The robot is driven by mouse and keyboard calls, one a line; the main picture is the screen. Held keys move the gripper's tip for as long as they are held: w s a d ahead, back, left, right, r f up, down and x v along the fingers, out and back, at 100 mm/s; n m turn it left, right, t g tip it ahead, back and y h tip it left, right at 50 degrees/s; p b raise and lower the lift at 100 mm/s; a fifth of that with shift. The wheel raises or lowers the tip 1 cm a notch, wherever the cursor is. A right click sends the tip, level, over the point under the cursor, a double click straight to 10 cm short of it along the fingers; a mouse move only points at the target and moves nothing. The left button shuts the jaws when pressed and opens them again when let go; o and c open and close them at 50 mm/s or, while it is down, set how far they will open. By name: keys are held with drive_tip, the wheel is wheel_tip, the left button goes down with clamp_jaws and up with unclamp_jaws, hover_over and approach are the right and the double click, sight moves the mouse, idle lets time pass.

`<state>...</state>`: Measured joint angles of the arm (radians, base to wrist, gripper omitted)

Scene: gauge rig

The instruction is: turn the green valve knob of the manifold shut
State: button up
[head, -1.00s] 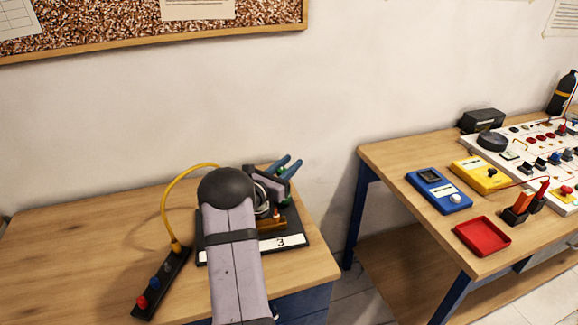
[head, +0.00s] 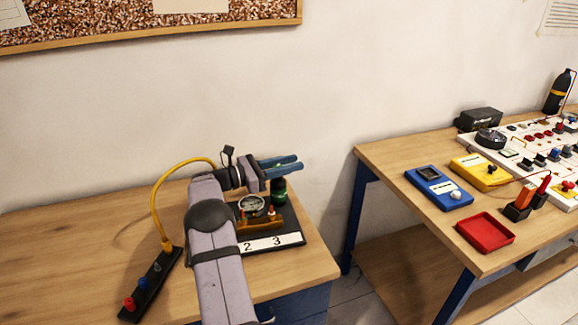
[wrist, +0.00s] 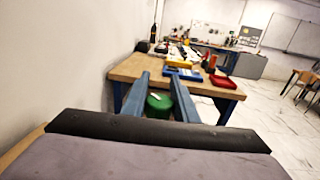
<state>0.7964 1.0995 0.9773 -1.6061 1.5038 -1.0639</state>
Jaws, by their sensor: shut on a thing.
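The manifold (head: 293,222) stands on the left bench, a dark base with a round gauge (head: 252,204), a brass-coloured block and a white strip showing 2 and 3. Its green valve knob (head: 279,184) is at the back right, partly covered by my gripper (head: 295,161). The blue fingers point right, level, at the top of the knob. In the wrist view the green knob (wrist: 158,105) shows between the two fingers, and my gripper is shut on it. My arm hides the manifold's left part.
A black strip (head: 151,285) with coloured knobs lies at left, joined to a yellow hose (head: 158,196). The wall is close behind the bench. A gap separates the right bench, which holds a red tray (head: 486,233), a blue meter (head: 438,188) and a yellow meter (head: 480,172).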

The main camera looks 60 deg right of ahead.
drive_tip(key=shift+s+a+r+m+g+y+b, duration=0.1)
drive_tip(key=shift+s+m+g+y+b, duration=0.05)
drive_tip(key=shift+m+g+y, duration=0.35)
drive_tip(key=shift+s+a+m+g+y+b, duration=0.1)
drive_tip(key=shift+m+g+y+b, duration=0.05)
drive_tip(key=shift+m+g+y, duration=0.3)
drive_tip(key=o, duration=1.1)
drive_tip(key=shift+c, duration=0.2)
wheel_tip(320, 180, up, 10)
